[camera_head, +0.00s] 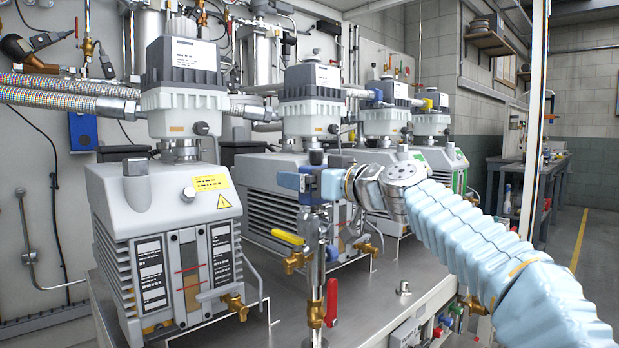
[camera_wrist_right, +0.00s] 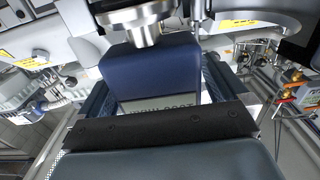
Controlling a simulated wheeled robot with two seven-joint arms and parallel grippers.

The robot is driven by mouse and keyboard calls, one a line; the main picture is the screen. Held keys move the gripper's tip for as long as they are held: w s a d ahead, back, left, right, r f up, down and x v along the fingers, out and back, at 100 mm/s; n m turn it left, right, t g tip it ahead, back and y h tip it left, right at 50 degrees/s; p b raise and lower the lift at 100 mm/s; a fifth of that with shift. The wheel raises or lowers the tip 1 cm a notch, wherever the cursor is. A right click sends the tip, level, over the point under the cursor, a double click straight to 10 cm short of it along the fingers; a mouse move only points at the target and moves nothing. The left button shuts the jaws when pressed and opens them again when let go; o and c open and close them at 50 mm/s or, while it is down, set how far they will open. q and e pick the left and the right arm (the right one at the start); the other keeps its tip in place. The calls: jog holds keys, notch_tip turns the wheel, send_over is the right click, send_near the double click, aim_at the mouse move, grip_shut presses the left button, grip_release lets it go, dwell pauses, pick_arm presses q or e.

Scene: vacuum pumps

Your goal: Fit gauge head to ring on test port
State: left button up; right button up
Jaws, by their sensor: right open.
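My right arm, in a pale blue sleeve, comes in from the right of the head view. Its gripper (camera_head: 312,184) is at the top of a vertical pipe stand (camera_head: 318,250) with yellow- and red-handled valves. In the right wrist view a dark blue box with a partly covered label, apparently the gauge head (camera_wrist_right: 152,72), sits between the open fingers (camera_wrist_right: 160,95). A silver round flange (camera_wrist_right: 147,33) is at its far end. I cannot tell whether the flange touches the port, and I cannot make out the ring. My left gripper is not in view.
A grey vacuum pump (camera_head: 165,225) stands at the left, with more pumps behind in a row. Brass taps (camera_head: 236,303) stick out near the front. A frame post (camera_head: 537,120) rises at the right.

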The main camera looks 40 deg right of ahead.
jog(key=s+d+b, duration=0.1)
jog(key=s+b, duration=0.1)
jog(key=s, duration=1.1)
jog(key=shift+s+b, duration=0.4)
jog(key=shift+d, duration=0.1)
